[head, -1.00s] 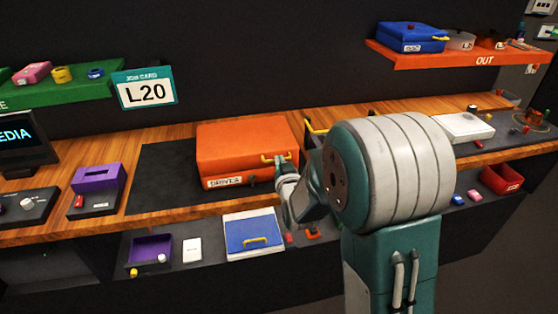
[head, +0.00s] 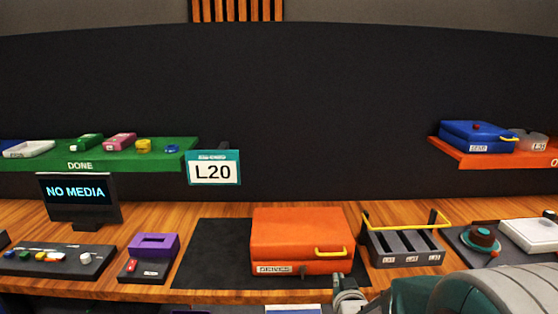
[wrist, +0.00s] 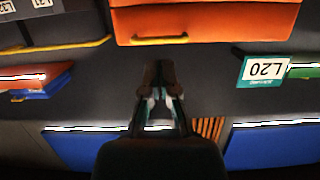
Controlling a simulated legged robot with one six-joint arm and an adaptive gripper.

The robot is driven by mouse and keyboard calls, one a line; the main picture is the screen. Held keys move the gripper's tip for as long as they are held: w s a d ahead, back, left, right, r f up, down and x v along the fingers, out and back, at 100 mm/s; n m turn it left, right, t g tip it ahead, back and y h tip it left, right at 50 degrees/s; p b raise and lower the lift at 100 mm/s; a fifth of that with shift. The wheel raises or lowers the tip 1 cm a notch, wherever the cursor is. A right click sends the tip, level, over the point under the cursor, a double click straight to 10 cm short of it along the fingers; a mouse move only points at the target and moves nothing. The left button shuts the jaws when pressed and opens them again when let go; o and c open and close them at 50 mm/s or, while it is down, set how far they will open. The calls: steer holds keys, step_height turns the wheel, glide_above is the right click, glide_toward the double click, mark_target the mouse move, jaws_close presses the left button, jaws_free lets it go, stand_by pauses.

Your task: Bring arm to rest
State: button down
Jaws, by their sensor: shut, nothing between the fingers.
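My gripper (wrist: 160,82) is in the middle of the wrist view, its fingers together and empty. The wrist picture is upside down. In the head view only part of my arm shows at the bottom right, and the fingertips are hard to make out there. An orange case (head: 300,240) with a yellow handle and a "DRIVES" label sits closed on the dark mat (head: 208,262). The case also shows at the top of the wrist view (wrist: 215,18), apart from my fingers.
A grey slotted rack (head: 405,247) with a yellow bar stands right of the case. A purple box (head: 153,246), a control panel (head: 55,262) and a monitor (head: 78,200) stand left. Green (head: 130,152) and orange (head: 495,158) shelves hang above. An L20 card (head: 214,168) hangs by the green shelf.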

steer(key=s+r+g, duration=0.4)
steer(key=s, duration=0.9)
steer(key=s+r+g, duration=0.5)
steer(key=s, duration=0.9)
steer(key=shift+w, duration=0.1)
